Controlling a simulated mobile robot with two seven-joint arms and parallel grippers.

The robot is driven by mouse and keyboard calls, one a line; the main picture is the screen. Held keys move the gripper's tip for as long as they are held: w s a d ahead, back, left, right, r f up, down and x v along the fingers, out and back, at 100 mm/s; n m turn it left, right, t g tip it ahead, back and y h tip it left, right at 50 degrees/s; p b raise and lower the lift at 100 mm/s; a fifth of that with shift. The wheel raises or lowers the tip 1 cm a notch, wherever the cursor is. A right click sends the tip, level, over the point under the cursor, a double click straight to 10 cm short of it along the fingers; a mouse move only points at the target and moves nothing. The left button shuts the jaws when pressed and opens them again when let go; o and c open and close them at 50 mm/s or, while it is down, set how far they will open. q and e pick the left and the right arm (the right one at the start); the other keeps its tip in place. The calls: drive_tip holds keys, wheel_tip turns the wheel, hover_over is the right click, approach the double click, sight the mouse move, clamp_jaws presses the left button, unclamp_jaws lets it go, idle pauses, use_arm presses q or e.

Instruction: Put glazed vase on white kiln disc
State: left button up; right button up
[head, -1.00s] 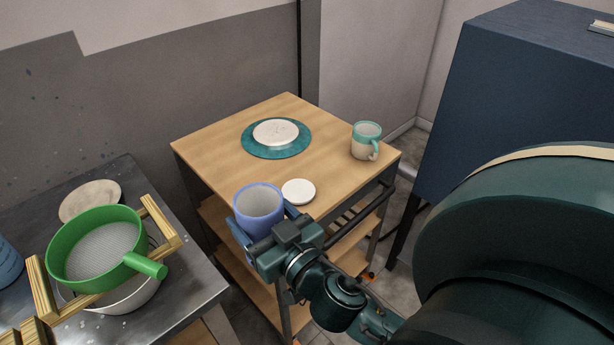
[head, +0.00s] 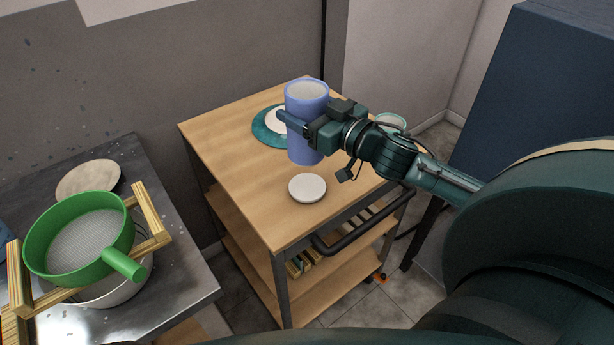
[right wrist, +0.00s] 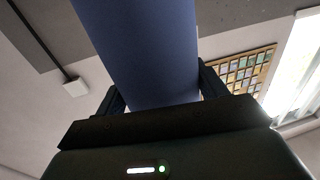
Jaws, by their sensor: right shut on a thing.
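The blue glazed vase (head: 304,148) is upright in my right gripper (head: 299,122), over the wooden cart top. The gripper is shut on its side, and the vase also fills the upper middle of the right wrist view (right wrist: 140,50). A small white disc (head: 307,187) lies on the cart nearer the front edge, clear of the vase. A second white disc (head: 274,120) on a teal plate (head: 262,135) is partly hidden behind the vase and gripper. Whether the vase touches anything below cannot be told. My left gripper is not in view.
The wooden cart (head: 235,150) has bare room at left and front. A mug (head: 391,122) is mostly hidden behind my right arm. A green sieve (head: 85,240) sits over a white bowl on the metal table at left. A dark blue cabinet (head: 530,90) stands at right.

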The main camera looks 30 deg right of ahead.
sight(306, 147)
wheel_tip(306, 147, down, 9)
drive_tip(key=shift+f+b, duration=0.1)
drive_tip(key=shift+b, duration=0.35)
drive_tip(key=o, duration=1.3)
drive_tip(key=shift+f, duration=0.15)
drive_tip(key=b+v, duration=0.1)
drive_tip(key=v, duration=1.1)
